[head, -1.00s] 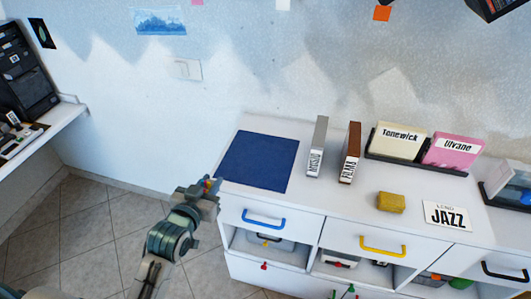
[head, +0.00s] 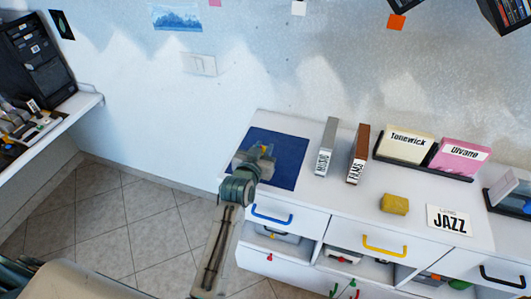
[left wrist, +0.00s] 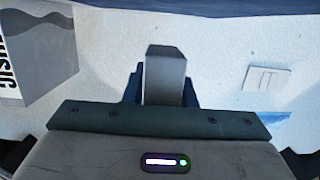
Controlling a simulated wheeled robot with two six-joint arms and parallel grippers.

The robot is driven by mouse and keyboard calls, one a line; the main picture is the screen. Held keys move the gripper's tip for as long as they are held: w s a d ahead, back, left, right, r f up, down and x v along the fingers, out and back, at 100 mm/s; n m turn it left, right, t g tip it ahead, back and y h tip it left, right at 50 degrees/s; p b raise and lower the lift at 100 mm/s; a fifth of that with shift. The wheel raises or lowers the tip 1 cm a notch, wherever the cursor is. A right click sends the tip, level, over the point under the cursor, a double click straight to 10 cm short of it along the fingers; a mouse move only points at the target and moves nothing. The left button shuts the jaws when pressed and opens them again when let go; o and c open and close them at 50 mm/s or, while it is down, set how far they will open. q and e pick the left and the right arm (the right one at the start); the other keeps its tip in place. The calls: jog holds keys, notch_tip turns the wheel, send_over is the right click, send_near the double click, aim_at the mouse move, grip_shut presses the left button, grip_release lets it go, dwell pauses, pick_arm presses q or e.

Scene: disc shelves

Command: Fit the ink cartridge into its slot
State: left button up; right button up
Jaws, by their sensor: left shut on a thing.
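My left gripper (head: 262,153) is over the blue mat on the white cabinet, with its arm coming up from below. In the left wrist view the gripper (left wrist: 162,92) is shut on a plain grey block (left wrist: 165,70), which looks like the ink cartridge. The block stands between the two dark fingers. In the head view the held thing is small and mostly hidden by the gripper; only a yellowish spot shows at the tip. I cannot make out the cartridge's slot in either view. My right gripper is not in view.
The blue mat (head: 290,165) is otherwise bare. Right of it stand the MUSIC divider (head: 327,148) and FILMS divider (head: 358,155), then a yellow block (head: 394,204) and a JAZZ card (head: 449,220). A desk at the left holds a black machine (head: 35,62) and small gear.

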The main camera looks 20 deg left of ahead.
pick_arm(q)
jog(key=shift+w+d, duration=0.3)
jog(key=shift+w, duration=0.05)
jog(key=shift+f, duration=0.25)
jog(key=shift+f+p, duration=0.5)
jog(key=shift+f, duration=1.05)
jog(key=shift+f, duration=0.1)
jog(key=o, duration=1)
